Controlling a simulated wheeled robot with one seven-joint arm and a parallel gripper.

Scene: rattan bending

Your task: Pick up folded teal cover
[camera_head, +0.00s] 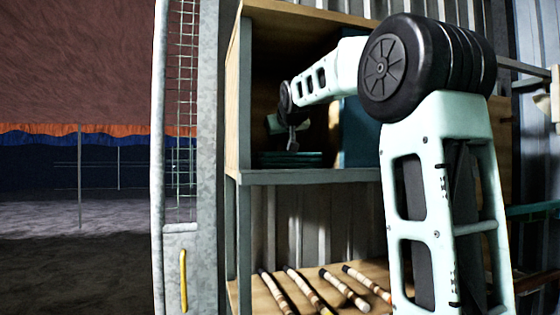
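The folded teal cover (290,159) lies as a low, flat stack of dark teal layers on the middle shelf (300,178) of an open wooden rack. My arm reaches into that compartment from the right. My gripper (291,145) points down just above the cover, near its middle. It is small and in shadow, so I cannot tell whether its fingers are apart or whether they touch the cover. My arm hides part of the compartment's upper right.
A dark teal upright panel or box (358,132) stands right of the cover. The rack's left side wall (238,105) is close to my gripper. Several wrapped rattan sticks (343,289) lie on the lower shelf. A metal mesh gate (182,110) stands at left.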

